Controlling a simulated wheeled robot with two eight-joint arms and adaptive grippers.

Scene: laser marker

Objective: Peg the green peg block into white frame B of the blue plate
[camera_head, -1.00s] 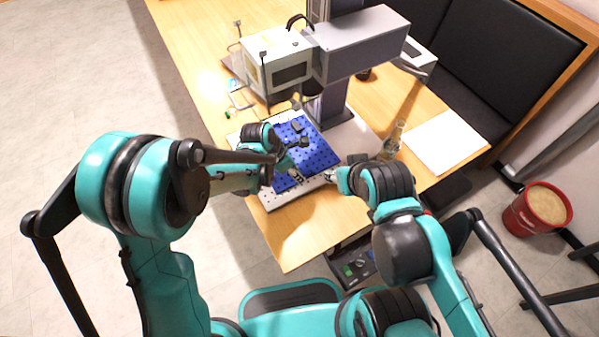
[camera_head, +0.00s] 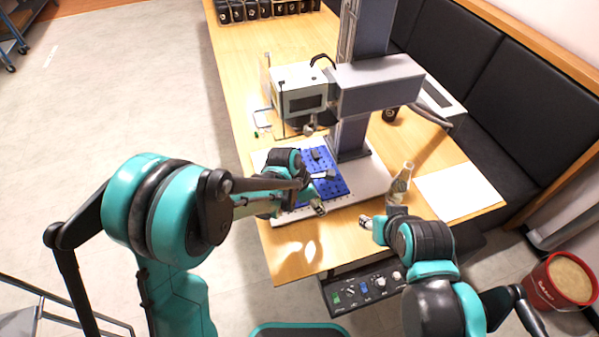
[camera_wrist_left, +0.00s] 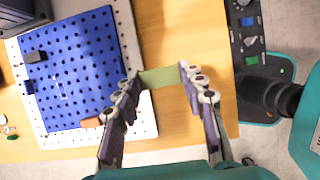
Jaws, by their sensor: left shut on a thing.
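My left gripper (camera_wrist_left: 160,76) is shut on the green peg block (camera_wrist_left: 160,78), which spans between its fingertips in the left wrist view. In the head view this gripper (camera_head: 318,207) is near the front edge of the blue plate (camera_head: 338,187); the block is not clear there. The blue plate (camera_wrist_left: 85,60) is full of holes and lies left of the held block in the wrist view. A white frame outline (camera_wrist_left: 62,88) is marked on it; its letter cannot be read. My right gripper (camera_head: 366,222) is right of the left one, near the table front; its jaws are too small to judge.
Dark blocks (camera_wrist_left: 36,57) sit on the plate, and a brownish piece (camera_wrist_left: 91,122) lies by its edge. The laser marker (camera_head: 375,85) stands behind. A bottle (camera_head: 400,185) and white paper (camera_head: 460,190) are at the right. A control panel (camera_head: 365,289) is below the table edge.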

